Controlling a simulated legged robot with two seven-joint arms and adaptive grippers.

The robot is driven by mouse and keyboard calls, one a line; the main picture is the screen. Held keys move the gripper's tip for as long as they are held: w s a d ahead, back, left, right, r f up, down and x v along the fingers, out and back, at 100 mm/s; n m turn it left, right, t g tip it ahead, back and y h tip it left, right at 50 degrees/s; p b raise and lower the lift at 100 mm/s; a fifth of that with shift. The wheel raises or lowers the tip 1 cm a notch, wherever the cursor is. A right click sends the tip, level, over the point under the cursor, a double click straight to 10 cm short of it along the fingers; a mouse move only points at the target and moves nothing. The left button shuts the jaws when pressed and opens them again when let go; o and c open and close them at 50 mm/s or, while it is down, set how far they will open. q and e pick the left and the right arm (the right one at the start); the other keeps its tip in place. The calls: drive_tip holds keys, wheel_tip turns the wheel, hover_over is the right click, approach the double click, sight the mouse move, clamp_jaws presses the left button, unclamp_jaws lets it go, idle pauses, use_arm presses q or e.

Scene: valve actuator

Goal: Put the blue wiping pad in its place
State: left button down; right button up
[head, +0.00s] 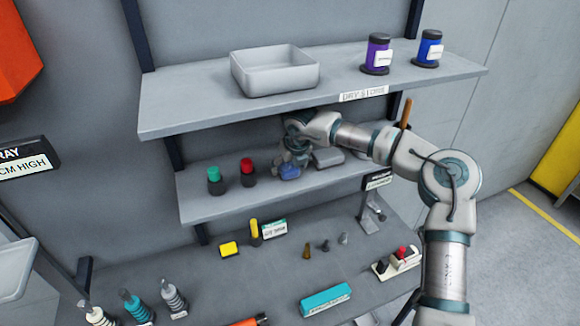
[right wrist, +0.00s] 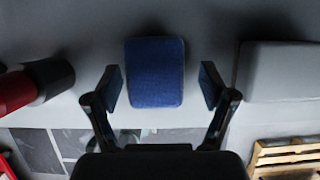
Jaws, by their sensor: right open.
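The blue wiping pad (head: 289,172) is on the middle shelf (head: 213,207), just below my right gripper (head: 296,152). In the right wrist view the blue pad (right wrist: 155,72) is a rounded rectangle lying between the two spread fingers of my right gripper (right wrist: 162,86). A gap shows on each side of the pad, so the fingers do not grip it. The gripper is open and empty. In the head view the gripper partly covers the pad. My left gripper is in neither view.
A red-capped cylinder (head: 247,171) and a green-capped one (head: 215,180) stand left of the pad. A grey box (head: 328,158) lies close on its right. The upper shelf (head: 190,108), bearing a grey bin (head: 275,76), overhangs the middle shelf.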

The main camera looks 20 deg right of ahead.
drive_tip(key=shift+s+r+b, duration=0.25)
drive_tip(key=shift+r+b, duration=0.25)
drive_tip(key=s+b, duration=0.4)
drive_tip(key=s, duration=0.8)
drive_tip(key=shift+a+r, duration=0.15)
drive_tip(key=shift+a, duration=0.2)
drive_tip(key=shift+a, duration=0.1)
drive_tip(key=shift+s, duration=0.1)
